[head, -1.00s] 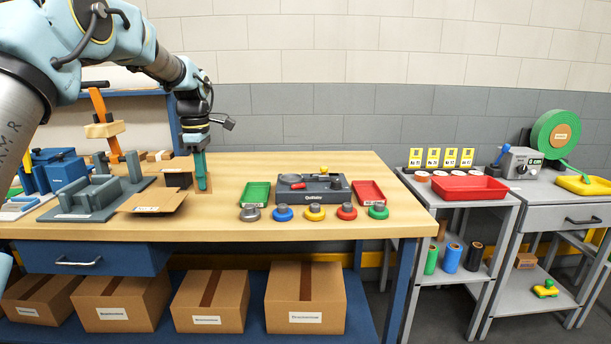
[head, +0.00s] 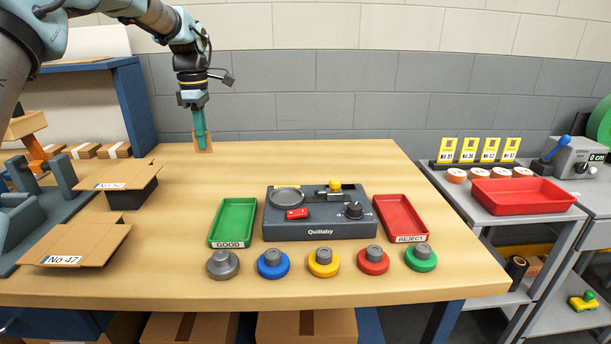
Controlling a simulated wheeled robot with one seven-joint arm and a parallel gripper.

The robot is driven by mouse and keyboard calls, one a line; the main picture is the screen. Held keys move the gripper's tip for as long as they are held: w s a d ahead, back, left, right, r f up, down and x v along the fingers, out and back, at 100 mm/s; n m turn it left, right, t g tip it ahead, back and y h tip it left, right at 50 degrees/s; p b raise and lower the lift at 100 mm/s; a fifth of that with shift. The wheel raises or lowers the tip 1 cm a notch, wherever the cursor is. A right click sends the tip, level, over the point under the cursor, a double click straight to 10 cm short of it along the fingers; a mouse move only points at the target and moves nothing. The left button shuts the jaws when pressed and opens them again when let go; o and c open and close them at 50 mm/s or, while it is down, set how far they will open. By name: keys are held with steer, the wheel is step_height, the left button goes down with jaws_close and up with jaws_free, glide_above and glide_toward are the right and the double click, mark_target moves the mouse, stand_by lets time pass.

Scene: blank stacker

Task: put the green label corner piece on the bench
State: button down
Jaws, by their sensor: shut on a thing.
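My gripper (head: 200,128) has teal fingers and points down near the back edge of the wooden bench (head: 300,160). It is shut on a small brown cardboard-coloured piece (head: 205,147), which shows behind and beside the fingertips. I take this for the corner piece, but no green label shows on it; the fingers cover part of it. The piece overlaps the bench's back edge in the picture, and I cannot tell whether it touches the bench top.
Flat cardboard blanks (head: 80,243) lie at left beside a grey fixture (head: 40,215). A dark Quillaby device (head: 320,228) stands between a green GOOD tray (head: 233,221) and a red REJECT tray (head: 401,217), with several coloured knobs in front. The bench's back middle is clear.

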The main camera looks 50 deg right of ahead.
steer(key=f, duration=0.3)
steer(key=f+p, duration=0.1)
steer(key=f, duration=0.2)
steer(key=f+p, duration=0.1)
steer(key=f, duration=0.3)
steer(key=shift+w+d, duration=0.25)
steer(key=c, duration=1)
jaws_free()
steer(key=shift+f, duration=0.1)
step_height(320, 180, up, 12)
steer(key=b, duration=0.1)
steer(key=shift+b, duration=0.4)
